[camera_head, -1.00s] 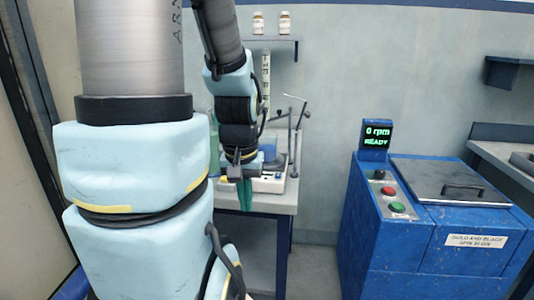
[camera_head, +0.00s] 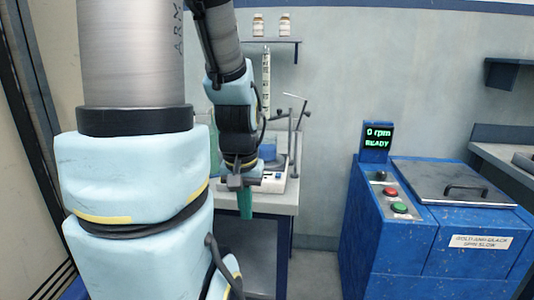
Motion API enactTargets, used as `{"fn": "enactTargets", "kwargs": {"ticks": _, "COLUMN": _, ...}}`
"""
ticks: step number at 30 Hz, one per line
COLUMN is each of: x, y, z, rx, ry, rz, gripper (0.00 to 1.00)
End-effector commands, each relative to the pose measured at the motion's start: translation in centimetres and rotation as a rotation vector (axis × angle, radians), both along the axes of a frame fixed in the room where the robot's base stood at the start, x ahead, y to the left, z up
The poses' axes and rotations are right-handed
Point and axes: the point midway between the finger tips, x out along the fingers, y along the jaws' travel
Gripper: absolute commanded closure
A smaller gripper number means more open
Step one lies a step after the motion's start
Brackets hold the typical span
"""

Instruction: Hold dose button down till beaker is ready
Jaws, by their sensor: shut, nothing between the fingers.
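My gripper (camera_head: 246,214) shows as green fingers pointing down at the front edge of the small bench, and its fingers are together and empty. Behind it on the bench stands a white device (camera_head: 273,184) with small dark marks on its front. A blue-tinted vessel (camera_head: 268,152), likely the beaker, sits above this device, partly hidden by my arm. I cannot make out the dose button or the beaker's level. Whether my fingers touch the bench edge is unclear.
A blue machine (camera_head: 385,245) at right has red and green buttons, a lidded top and a display (camera_head: 378,136) reading "0 rpm READY". A thin stand (camera_head: 297,140) rises from the bench (camera_head: 285,200). Two bottles stand on a wall shelf (camera_head: 275,40). Floor shows between bench and machine.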

Motion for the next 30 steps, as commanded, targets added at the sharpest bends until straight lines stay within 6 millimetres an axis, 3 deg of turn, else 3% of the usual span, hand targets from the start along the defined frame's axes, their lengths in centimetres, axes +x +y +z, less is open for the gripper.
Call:
{"fn": "enactTargets", "kwargs": {"ticks": 14, "x": 0.0, "y": 0.0, "z": 0.3, "rx": 0.000, "ry": 0.000, "rz": 0.000, "gripper": 1.00}}
{"fn": "enactTargets", "kwargs": {"ticks": 30, "x": 0.0, "y": 0.0, "z": 6.4, "rx": 0.000, "ry": -0.001, "rz": -0.001, "gripper": 1.00}}
